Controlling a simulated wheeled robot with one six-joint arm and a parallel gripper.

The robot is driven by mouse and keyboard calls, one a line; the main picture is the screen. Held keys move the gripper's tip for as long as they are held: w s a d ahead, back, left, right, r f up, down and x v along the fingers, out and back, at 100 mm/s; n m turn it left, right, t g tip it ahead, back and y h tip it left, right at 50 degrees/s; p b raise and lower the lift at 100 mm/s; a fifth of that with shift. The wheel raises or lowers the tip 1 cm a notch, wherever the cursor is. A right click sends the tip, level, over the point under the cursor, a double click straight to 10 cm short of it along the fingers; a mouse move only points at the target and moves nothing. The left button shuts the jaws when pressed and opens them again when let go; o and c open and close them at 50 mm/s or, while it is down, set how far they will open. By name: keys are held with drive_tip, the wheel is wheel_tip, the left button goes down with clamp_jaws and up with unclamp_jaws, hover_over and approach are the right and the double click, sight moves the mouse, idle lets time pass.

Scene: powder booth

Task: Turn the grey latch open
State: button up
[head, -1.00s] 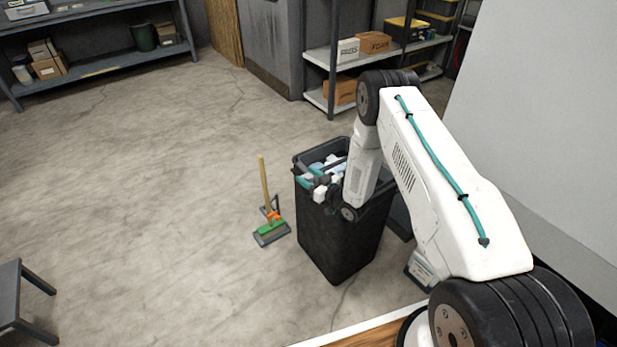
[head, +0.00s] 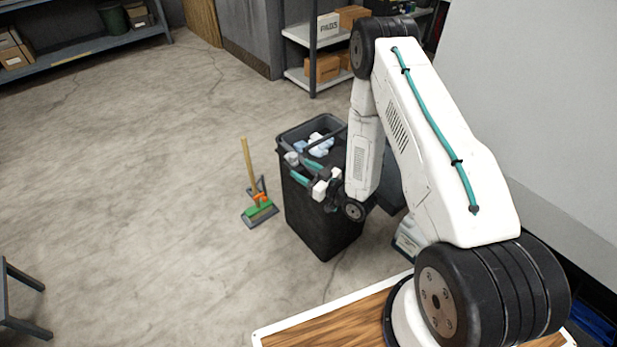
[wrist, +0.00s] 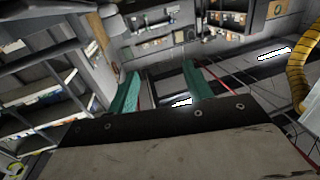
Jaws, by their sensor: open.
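I cannot make out the grey latch in either view. My gripper (head: 303,170) shows in the head view at the end of my arm, in front of the dark bin's top in the picture. Its two teal fingers are apart with nothing between them. In the wrist view my gripper (wrist: 160,70) is also open and empty, its fingers pointing towards a far grey wall.
A black bin (head: 318,225) with light crumpled contents stands on the floor. A broom (head: 258,210) stands left of it. Shelves (head: 90,60) line the back, and a yellow hose (wrist: 297,75) hangs at the wrist view's right. Open floor lies left.

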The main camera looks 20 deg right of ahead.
drive_tip(key=shift+s+r, duration=0.15)
drive_tip(key=shift+s, duration=1.5)
drive_tip(key=s+d+f+g+h, duration=0.1)
drive_tip(key=s+f+g+h, duration=0.1)
drive_tip(key=f+g, duration=0.25)
drive_tip(key=s+d+f+g+h, duration=0.2)
drive_tip(key=f+g, duration=0.1)
drive_tip(key=f, duration=0.3)
drive_tip(key=d+r+m+g+h, duration=0.1)
drive_tip(key=d+r+g+h, duration=0.1)
drive_tip(key=d+r+g, duration=0.1)
drive_tip(key=s+d+r+m+g+h, duration=0.25)
drive_tip(key=s+r, duration=0.35)
drive_tip(key=r, duration=0.6)
drive_tip(key=s+d+r+m+g+h, duration=0.15)
drive_tip(key=s+r+g, duration=0.3)
drive_tip(key=r, duration=0.65)
drive_tip(key=s+a+r+t, duration=0.1)
drive_tip(key=s+a+r, duration=0.2)
drive_tip(key=s+r, duration=0.6)
drive_tip(key=s+a+r+m+t+y, duration=0.1)
drive_tip(key=s+a+r+t, duration=0.1)
drive_tip(key=s+r, duration=0.7)
wheel_tip(320, 180, up, 6)
drive_tip(key=shift+a+r, duration=0.2)
drive_tip(key=shift+a, duration=0.7)
